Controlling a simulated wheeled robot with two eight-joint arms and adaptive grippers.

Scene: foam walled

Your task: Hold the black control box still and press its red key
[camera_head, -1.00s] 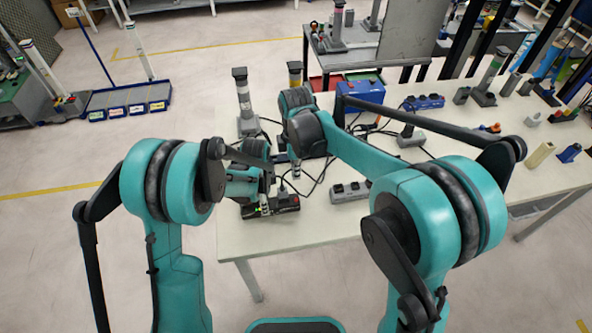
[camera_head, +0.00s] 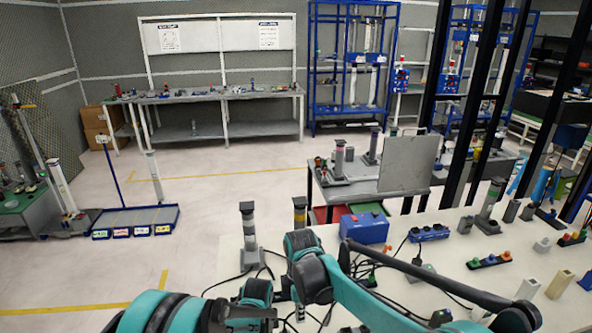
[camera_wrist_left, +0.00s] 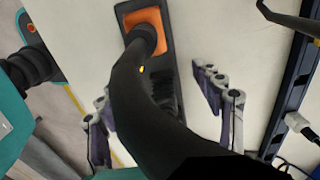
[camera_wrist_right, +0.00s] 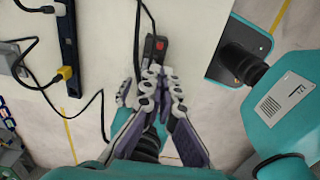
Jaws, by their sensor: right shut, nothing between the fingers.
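The black control box (camera_wrist_right: 151,58) lies on the pale table near its front edge, its red key (camera_wrist_right: 160,45) showing in the right wrist view. My right gripper (camera_wrist_right: 160,78) is shut and empty, its fingertips over the near end of the box. In the left wrist view a long dark box (camera_wrist_left: 168,85) with an orange square face (camera_wrist_left: 136,17) lies between the spread fingers of my left gripper (camera_wrist_left: 155,95). Bare table shows between box and right finger, so it looks open. A black flexible part covers much of the box. The head view does not show the box.
Black cables (camera_head: 275,262) lie loose on the table (camera_head: 462,285). A grey post (camera_head: 248,235), a blue box (camera_head: 364,228) and a blue socket block (camera_head: 428,233) stand farther back. A dark strip (camera_wrist_right: 68,45) lies beside the control box. Several small items stand at the right.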

